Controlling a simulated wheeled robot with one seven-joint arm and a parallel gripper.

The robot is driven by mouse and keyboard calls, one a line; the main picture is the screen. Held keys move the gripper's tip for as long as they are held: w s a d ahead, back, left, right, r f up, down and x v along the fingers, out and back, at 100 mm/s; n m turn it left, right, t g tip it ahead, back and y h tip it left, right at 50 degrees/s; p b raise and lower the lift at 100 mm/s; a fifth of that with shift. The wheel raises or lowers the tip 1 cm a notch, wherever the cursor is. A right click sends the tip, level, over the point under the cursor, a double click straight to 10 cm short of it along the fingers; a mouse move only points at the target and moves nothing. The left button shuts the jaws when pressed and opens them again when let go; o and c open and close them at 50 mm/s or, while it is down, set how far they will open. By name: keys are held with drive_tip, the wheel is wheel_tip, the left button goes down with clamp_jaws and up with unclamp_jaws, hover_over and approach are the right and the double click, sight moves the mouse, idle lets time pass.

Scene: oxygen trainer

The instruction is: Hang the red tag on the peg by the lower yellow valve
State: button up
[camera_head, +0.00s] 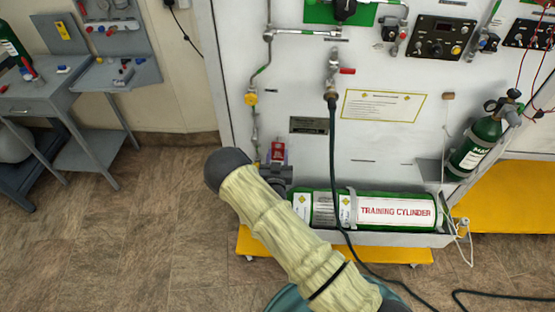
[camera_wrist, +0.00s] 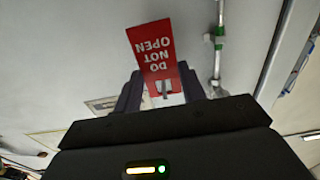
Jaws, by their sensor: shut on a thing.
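The red tag (camera_head: 278,152) is held in my gripper (camera_head: 277,168), low in front of the white panel, just right of the thin vertical pipe. In the wrist view the red tag (camera_wrist: 151,47) reads "DO NOT OPEN" upside down, and a pale slot shows near its gripped end. My gripper (camera_wrist: 161,92) is shut on the tag, one dark finger on each side. A yellow valve (camera_head: 250,98) sits on the pipe, above and left of the tag. A small yellow part (camera_head: 257,164) shows lower on the pipe, beside the tag. I cannot make out the peg.
A green training cylinder (camera_head: 396,212) lies in a grey tray (camera_head: 400,239) right of my gripper. A dark hose (camera_head: 334,165) hangs from the panel to the floor. A yellow base (camera_head: 345,248) juts out below. The pipe (camera_wrist: 218,45) runs right of the tag in the wrist view.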

drive_tip(key=shift+w+f+b, duration=0.25)
drive_tip(key=shift+w+b, duration=0.05)
idle(0.5)
drive_tip(key=o, duration=1)
drive_tip(key=shift+s, duration=0.15)
drive_tip(key=s, duration=0.5)
drive_tip(key=s+b, duration=0.1)
drive_tip(key=s, duration=0.5)
drive_tip(key=s+b, duration=0.1)
drive_tip(key=s, duration=0.5)
drive_tip(key=shift+s+a+f, duration=0.1)
drive_tip(key=shift+a+f, duration=0.05)
drive_tip(key=shift+a, duration=0.1)
